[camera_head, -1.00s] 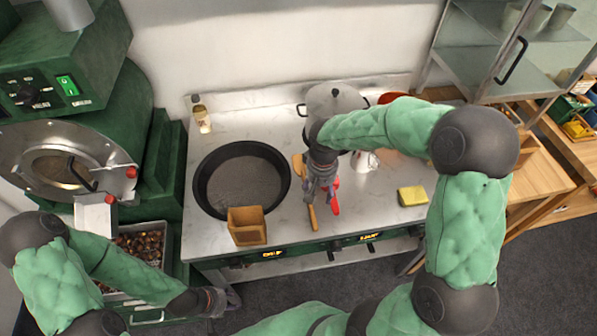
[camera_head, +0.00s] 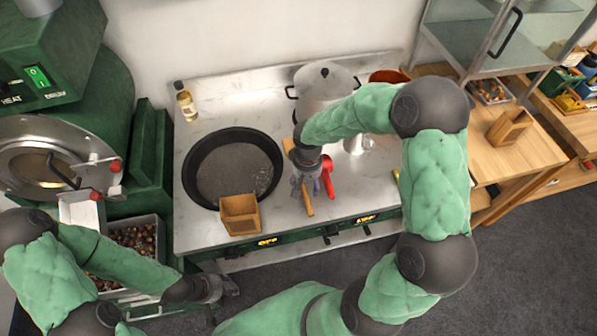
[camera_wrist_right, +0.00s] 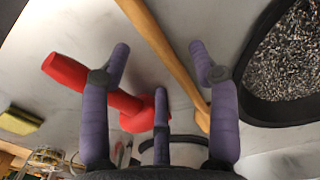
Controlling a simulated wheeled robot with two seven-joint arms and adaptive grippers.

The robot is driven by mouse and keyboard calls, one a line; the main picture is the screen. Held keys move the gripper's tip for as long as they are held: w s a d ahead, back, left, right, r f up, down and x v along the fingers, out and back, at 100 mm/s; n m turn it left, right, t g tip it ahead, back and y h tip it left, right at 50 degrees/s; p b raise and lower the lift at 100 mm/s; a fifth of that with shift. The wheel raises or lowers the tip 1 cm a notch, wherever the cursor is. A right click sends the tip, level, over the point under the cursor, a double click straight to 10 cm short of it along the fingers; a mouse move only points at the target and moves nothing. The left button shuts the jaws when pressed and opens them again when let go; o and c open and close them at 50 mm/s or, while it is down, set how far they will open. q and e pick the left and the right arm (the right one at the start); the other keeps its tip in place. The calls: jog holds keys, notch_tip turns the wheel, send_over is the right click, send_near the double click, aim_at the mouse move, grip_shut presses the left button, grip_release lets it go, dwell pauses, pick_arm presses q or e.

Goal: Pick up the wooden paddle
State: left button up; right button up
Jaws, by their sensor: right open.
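The wooden paddle (camera_head: 308,206) lies on the steel counter, right of the black pan, partly hidden under my right gripper (camera_head: 308,186). In the right wrist view its pale wooden shaft (camera_wrist_right: 176,66) runs slantwise between the spread purple fingers of my right gripper (camera_wrist_right: 159,49). That gripper is open and points down over it; I cannot tell whether it touches. A red-handled tool (camera_head: 327,173) lies close by on the right and also shows in the right wrist view (camera_wrist_right: 75,75). My left gripper (camera_head: 218,290) is low at the left, near the chestnut bin; its fingers are unclear.
The black pan (camera_head: 190,172) and a small wooden box (camera_head: 240,214) stand left of the paddle. A lidded pot (camera_head: 322,85) stands behind. A bottle (camera_head: 186,101) is at the back left. The green roaster (camera_head: 75,60) and chestnut bin (camera_head: 160,240) are further left.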

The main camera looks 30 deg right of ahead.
notch_tip(320, 180, down, 2)
jog(key=shift+f, duration=0.25)
grip_shut()
jog(key=shift+r, duration=0.2)
